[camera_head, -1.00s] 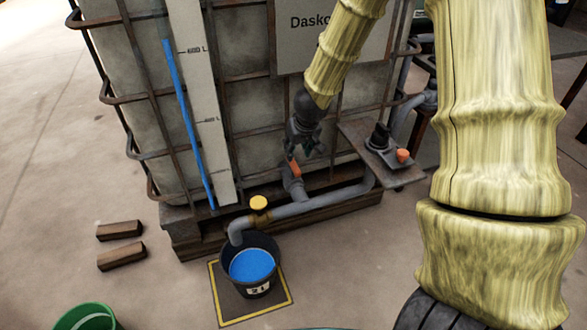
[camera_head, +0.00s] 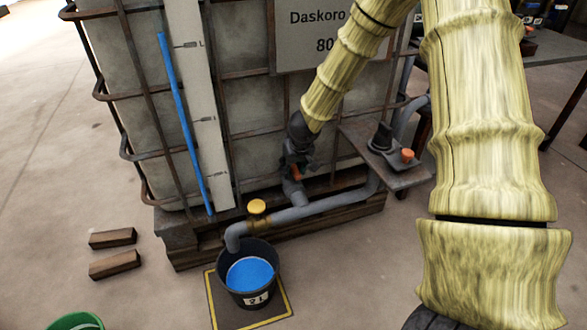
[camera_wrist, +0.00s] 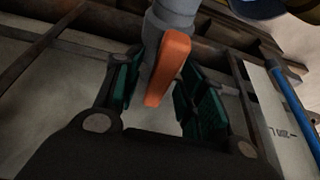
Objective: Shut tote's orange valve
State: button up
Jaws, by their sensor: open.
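The tote (camera_head: 268,103) is a pale tank in a rusty cage on a dark base. Its orange valve handle (camera_head: 296,173) shows as a small patch at the tote's lower front, mostly hidden by my gripper (camera_head: 297,160). In the wrist view the orange handle (camera_wrist: 168,68) hangs along the grey pipe (camera_wrist: 172,18), between the green-padded fingers of my gripper (camera_wrist: 155,88). The fingers are open, with a gap visible on each side of the handle. Whether either finger touches it I cannot tell.
A grey outlet pipe (camera_head: 318,208) with a yellow knob (camera_head: 257,207) runs to a black bucket (camera_head: 235,265) of blue liquid. A shelf with an orange-topped device (camera_head: 407,155) juts out at right. Two wood blocks (camera_head: 113,238) and a green bucket (camera_head: 76,321) are at left.

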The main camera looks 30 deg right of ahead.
jog(key=shift+c, duration=0.2)
grip_shut()
jog(key=shift+r+m+p, duration=0.15)
jog(key=shift+m+p, duration=0.25)
jog(key=shift+p, duration=0.5)
jog(key=m+h+p, duration=0.1)
jog(key=m+p, duration=0.1)
jog(key=p, duration=0.2)
jog(key=shift+r, duration=0.15)
jog(key=m+g+h+p, duration=0.1)
jog(key=m+p, duration=0.2)
jog(key=p, duration=0.4)
jog(key=m+g+h+p, duration=0.1)
jog(key=m+p, duration=0.3)
jog(key=p, duration=0.3)
jog(key=shift+a, duration=0.1)
jog(key=m+g+p, duration=0.1)
jog(key=m+p, duration=0.2)
jog(key=p, duration=0.2)
jog(key=shift+m+g, duration=0.3)
jog(key=shift+m, duration=0.1)
jog(key=shift+w+f+m+g+p, duration=0.15)
jog(key=shift+m+g+p, duration=0.3)
jog(key=shift+m, duration=0.6)
jog(key=shift+s+f+m+g+p, duration=0.15)
jog(key=shift+m+g+p, duration=0.3)
jog(key=shift+m, duration=0.6)
jog(key=shift+w, duration=0.1)
